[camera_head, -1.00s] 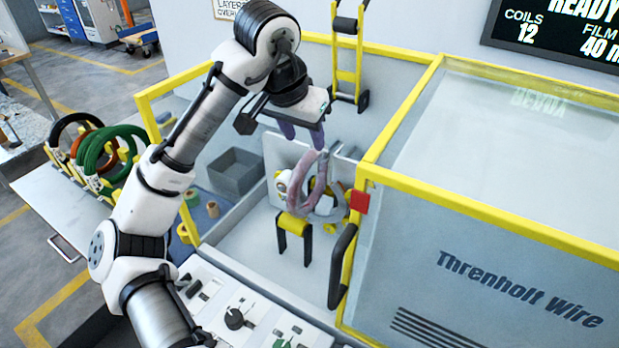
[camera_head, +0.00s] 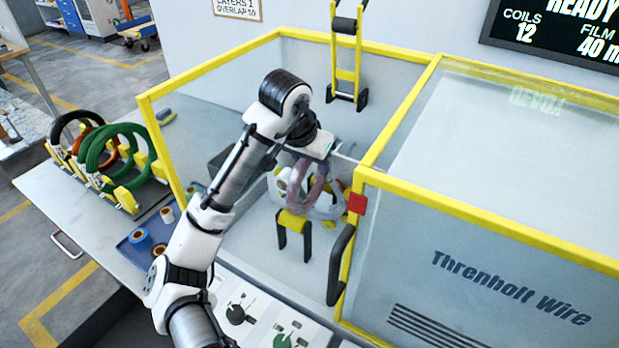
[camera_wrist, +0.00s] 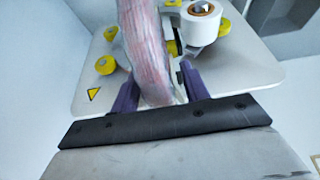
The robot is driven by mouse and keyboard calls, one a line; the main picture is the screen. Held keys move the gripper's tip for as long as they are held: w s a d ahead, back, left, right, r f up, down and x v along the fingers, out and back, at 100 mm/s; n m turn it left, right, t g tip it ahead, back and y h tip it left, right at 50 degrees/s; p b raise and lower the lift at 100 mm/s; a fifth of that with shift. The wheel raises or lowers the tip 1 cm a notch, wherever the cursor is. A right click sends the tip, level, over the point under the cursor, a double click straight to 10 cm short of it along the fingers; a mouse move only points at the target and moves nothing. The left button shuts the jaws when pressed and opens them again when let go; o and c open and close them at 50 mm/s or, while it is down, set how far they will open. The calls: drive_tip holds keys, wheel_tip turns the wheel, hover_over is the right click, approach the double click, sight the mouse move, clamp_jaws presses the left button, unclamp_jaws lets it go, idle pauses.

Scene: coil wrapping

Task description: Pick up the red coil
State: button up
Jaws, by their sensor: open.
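The red coil (camera_head: 309,194) looks pinkish, as if under a pale film. It stands upright on the wrapping machine inside the yellow-framed enclosure. In the wrist view the coil (camera_wrist: 143,40) runs down between the two purple fingers of my gripper (camera_wrist: 160,92). The fingers are open, one on each side of the coil, with the coil's lower part close to the palm. I cannot tell whether either finger touches it. In the head view my wrist covers the top of the coil and most of the fingers.
A white plate (camera_wrist: 250,68) with a white roll (camera_wrist: 200,22) and yellow knobs stands close behind the coil. A yellow cradle (camera_head: 293,221) on black legs is in front. Yellow frame bars (camera_head: 400,105) surround the machine. Green, orange and black coils (camera_head: 110,155) stand on a rack at left.

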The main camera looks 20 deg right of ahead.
clamp_jaws()
idle(0.3)
drive_tip(key=shift+r, duration=0.15)
